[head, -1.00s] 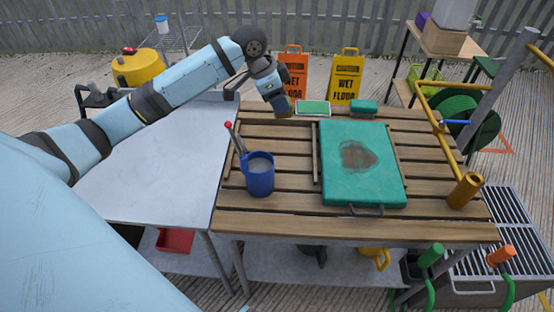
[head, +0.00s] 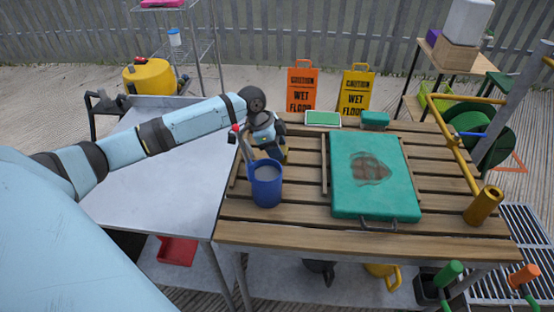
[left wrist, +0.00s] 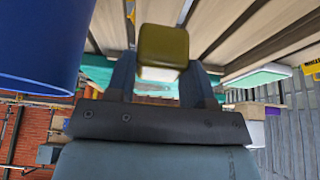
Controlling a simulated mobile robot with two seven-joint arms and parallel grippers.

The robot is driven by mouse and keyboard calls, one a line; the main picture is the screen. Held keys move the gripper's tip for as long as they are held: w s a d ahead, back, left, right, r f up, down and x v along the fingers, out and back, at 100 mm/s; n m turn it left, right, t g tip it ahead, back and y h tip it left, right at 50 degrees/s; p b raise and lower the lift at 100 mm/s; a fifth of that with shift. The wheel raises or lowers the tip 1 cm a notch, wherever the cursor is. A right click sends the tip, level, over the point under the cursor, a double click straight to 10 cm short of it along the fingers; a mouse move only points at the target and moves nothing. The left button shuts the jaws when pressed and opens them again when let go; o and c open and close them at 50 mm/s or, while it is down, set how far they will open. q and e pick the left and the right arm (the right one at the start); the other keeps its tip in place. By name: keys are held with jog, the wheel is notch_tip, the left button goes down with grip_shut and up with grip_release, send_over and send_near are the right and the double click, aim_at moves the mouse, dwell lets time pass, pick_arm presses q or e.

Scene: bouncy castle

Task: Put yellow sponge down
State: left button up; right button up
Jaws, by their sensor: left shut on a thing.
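My left gripper (head: 277,153) is at the left part of the slatted wooden table (head: 300,232), just behind the blue bucket. In the left wrist view its two fingers (left wrist: 160,78) are shut on the yellow sponge (left wrist: 163,45), a small olive-yellow block with a pale underside. In the head view only a small yellowish edge of the sponge (head: 285,157) shows beside the gripper; the rest is hidden. The sponge is close to the slats, but I cannot tell whether it touches them. My right gripper is not in view.
The blue bucket (head: 266,190) with sticks stands close in front of my gripper. A teal padded panel (head: 375,195) with a brown stain lies to the right. A green-and-white pad (head: 323,118) and a teal block (head: 375,119) lie along the back edge. Bare slats lie between bucket and panel.

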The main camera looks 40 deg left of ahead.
pick_arm(q)
notch_tip(320, 180, down, 4)
jog(key=shift+f+b, duration=0.1)
jog(key=shift+b, duration=0.2)
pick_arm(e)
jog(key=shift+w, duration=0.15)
pick_arm(q)
jog(key=shift+f, duration=0.1)
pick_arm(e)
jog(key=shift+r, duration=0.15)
pick_arm(q)
jog(key=o, duration=1.1)
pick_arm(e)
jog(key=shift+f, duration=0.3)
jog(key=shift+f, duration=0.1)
pick_arm(q)
jog(key=p+v, duration=0.1)
jog(key=v, duration=1.1)
jog(key=shift+p, duration=0.3)
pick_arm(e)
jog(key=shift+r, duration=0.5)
